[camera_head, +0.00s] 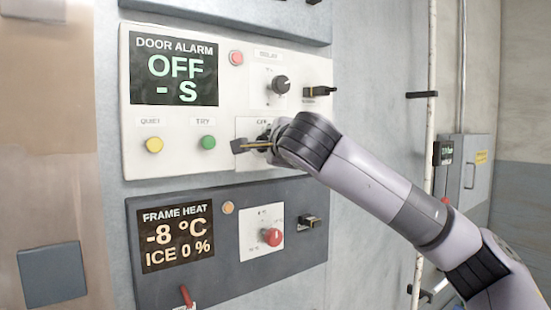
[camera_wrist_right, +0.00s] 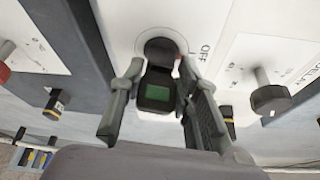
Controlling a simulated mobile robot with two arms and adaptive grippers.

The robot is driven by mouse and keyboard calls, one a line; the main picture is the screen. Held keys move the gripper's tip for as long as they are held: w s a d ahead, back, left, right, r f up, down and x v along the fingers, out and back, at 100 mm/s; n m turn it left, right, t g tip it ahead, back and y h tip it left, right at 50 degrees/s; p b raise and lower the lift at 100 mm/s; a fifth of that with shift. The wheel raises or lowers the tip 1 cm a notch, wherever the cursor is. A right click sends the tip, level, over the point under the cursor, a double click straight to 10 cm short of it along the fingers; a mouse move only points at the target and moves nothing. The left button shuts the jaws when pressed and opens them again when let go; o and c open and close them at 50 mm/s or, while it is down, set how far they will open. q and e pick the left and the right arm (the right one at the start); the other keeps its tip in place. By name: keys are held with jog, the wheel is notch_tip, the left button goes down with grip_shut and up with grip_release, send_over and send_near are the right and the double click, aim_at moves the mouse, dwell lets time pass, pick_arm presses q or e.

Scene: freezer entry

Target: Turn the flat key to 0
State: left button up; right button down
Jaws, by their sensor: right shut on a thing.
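In the right wrist view the flat key (camera_wrist_right: 158,94), a dark block with a green patch on its face, stands out from a round dark base (camera_wrist_right: 160,50) on a white plate marked OFF. My right gripper (camera_wrist_right: 160,100) is shut on it, with one finger on each side. In the head view my right gripper (camera_head: 268,143) is at that plate on the white DOOR ALARM panel (camera_head: 180,170) and hides most of the key. A dark tab with a brass edge shows at its left; I cannot tell if that is key or finger. No 0 mark is readable. My left gripper is out of view.
The display (camera_head: 174,72) reads OFF and - S. A DELAY knob (camera_head: 280,84) and a dark handle (camera_head: 318,91) sit above my gripper. Yellow (camera_head: 154,145) and green (camera_head: 208,142) buttons are to its left. The FRAME HEAT panel (camera_head: 175,285) with a red knob (camera_head: 273,237) is below.

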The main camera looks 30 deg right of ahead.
jog(key=shift+f+n+t+b, duration=0.25)
jog(key=shift+n+t+b, duration=0.25)
jog(key=shift+n, duration=0.3)
jog(key=c, duration=1.6)
grip_release()
jog(key=shift+r, duration=0.2)
jog(key=shift+c, duration=0.2)
jog(key=o, duration=0.5)
jog(key=shift+d, duration=0.1)
jog(key=shift+o, duration=0.4)
jog(key=o, duration=0.5)
jog(key=shift+o, duration=0.2)
jog(key=shift+s+f, duration=0.1)
